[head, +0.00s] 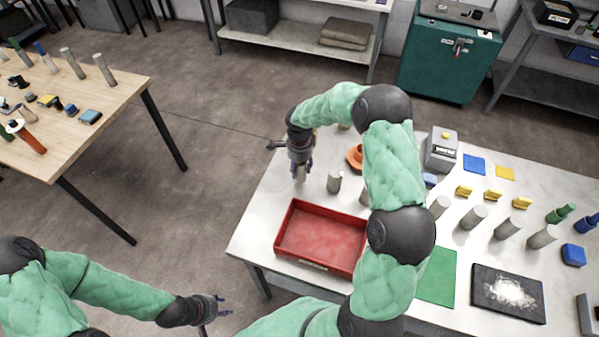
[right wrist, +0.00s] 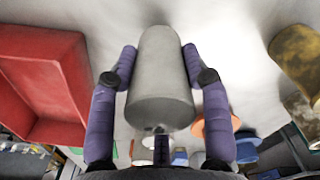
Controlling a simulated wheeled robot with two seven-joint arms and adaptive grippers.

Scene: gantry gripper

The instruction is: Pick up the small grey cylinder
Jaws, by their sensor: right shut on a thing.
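My right gripper (head: 299,172) is over the far left part of the white table, fingers pointing down. In the right wrist view the right gripper (right wrist: 160,85) is shut on a small grey cylinder (right wrist: 160,75), with a purple finger on each side of it. In the head view the fingers largely hide this cylinder, and I cannot tell whether it touches the table. Another grey cylinder (head: 334,182) stands just to the right of the gripper. My left gripper (head: 223,305) is empty beside the table's left side, its fingertips apart.
A red tray (head: 283,228) lies in front of the right gripper on the white table (head: 262,222). An orange object (head: 355,157) is behind my right arm. Several grey cylinders (head: 472,217) stand further right. A wooden table (head: 110,90) with tools is at the left.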

